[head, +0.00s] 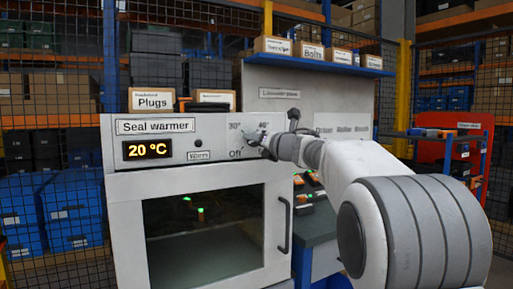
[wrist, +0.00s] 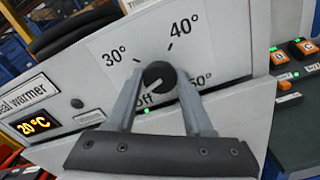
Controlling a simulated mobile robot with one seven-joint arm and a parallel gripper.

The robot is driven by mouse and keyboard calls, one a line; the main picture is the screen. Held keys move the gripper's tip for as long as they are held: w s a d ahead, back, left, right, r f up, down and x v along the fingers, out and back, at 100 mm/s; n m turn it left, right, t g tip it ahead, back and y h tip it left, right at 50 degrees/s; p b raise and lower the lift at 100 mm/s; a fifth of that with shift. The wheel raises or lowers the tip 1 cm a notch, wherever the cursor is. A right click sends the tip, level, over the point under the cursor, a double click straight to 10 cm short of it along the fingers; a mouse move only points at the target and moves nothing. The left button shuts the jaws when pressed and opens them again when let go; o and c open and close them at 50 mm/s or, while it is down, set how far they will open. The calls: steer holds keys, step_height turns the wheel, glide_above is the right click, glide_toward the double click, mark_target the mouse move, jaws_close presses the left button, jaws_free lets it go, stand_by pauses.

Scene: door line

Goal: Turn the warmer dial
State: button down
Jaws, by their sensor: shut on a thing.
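The seal warmer (head: 190,190) is a pale box with a dark glass door and a display (head: 147,149) reading 20 °C. Its black dial (wrist: 158,75) sits on a white plate marked Off, 30°, 40° and one more number partly covered by a finger. The white line on the dial points down-left, toward Off. My gripper (wrist: 160,82) is shut on the dial, one finger on each side. In the head view my gripper (head: 266,144) reaches the panel from the right and hides the dial.
The warmer door has a dark vertical handle (head: 284,225) below the dial. A box labelled Plugs (head: 152,100) stands on top. To the right is a bench with several orange-and-black devices (wrist: 305,46), some lit green. Mesh fencing stands behind.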

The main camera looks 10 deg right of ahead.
steer(key=n+b, duration=0.2)
steer(key=n, duration=0.3)
steer(key=shift+n, duration=0.3)
stand_by(0.4)
steer(key=shift+c, duration=1.5)
jaws_free()
steer(key=shift+b, duration=0.3)
steer(key=v, duration=1.7)
steer(key=shift+s, duration=0.2)
steer(key=shift+d+r, duration=0.1)
